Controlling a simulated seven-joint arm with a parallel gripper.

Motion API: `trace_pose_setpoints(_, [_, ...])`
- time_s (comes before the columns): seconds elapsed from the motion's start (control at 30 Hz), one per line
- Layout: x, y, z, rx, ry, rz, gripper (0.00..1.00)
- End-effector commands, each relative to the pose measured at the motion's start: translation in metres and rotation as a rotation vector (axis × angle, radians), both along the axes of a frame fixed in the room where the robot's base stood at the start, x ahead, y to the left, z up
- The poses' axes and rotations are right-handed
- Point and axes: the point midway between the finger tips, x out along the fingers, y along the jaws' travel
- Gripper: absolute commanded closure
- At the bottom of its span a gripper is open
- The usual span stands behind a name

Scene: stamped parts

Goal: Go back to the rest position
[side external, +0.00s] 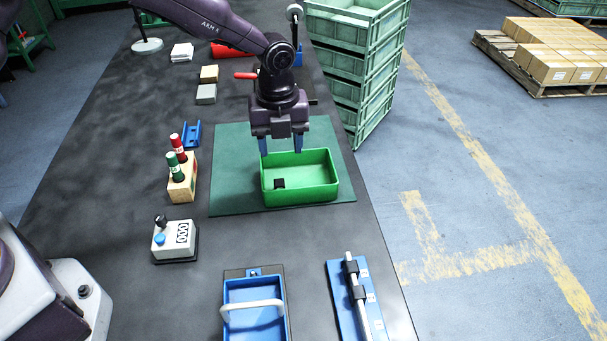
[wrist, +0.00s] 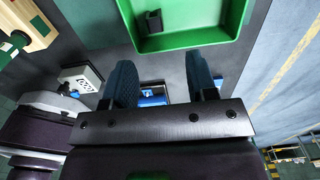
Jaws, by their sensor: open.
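My gripper (side external: 281,145) is above the back edge of the green bin, with its blue fingers pointing down. In the wrist view its two fingers (wrist: 161,85) are spread apart with nothing between them. The green bin (side external: 327,190) stands on a dark green mat (side external: 232,170). A small black part (side external: 280,183) lies on the bin floor at the left, apart from my fingers. It also shows in the wrist view (wrist: 154,22).
Left of the mat are a wooden block (side external: 182,187) with red and green markers, a blue bracket (side external: 192,135) and a white control box (side external: 173,240). A blue tray (side external: 254,289) and a blue slide fixture (side external: 345,296) lie in front. Stacked crates (side external: 350,65) stand at the back right.

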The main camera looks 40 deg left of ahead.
Motion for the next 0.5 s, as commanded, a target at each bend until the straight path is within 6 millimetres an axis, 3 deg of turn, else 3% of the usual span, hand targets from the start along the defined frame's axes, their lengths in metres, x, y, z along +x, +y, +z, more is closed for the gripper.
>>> trace_pose_setpoints(0.2, [0.0,0.0,0.022,0.0,-0.001,0.0,0.47])
trace_pose_setpoints(0.37, [0.0,0.0,0.024,0.0,0.0,0.019,0.47])
trace_pose_setpoints(0.5, [-0.002,-0.001,0.023,-0.004,0.006,0.173,0.47])
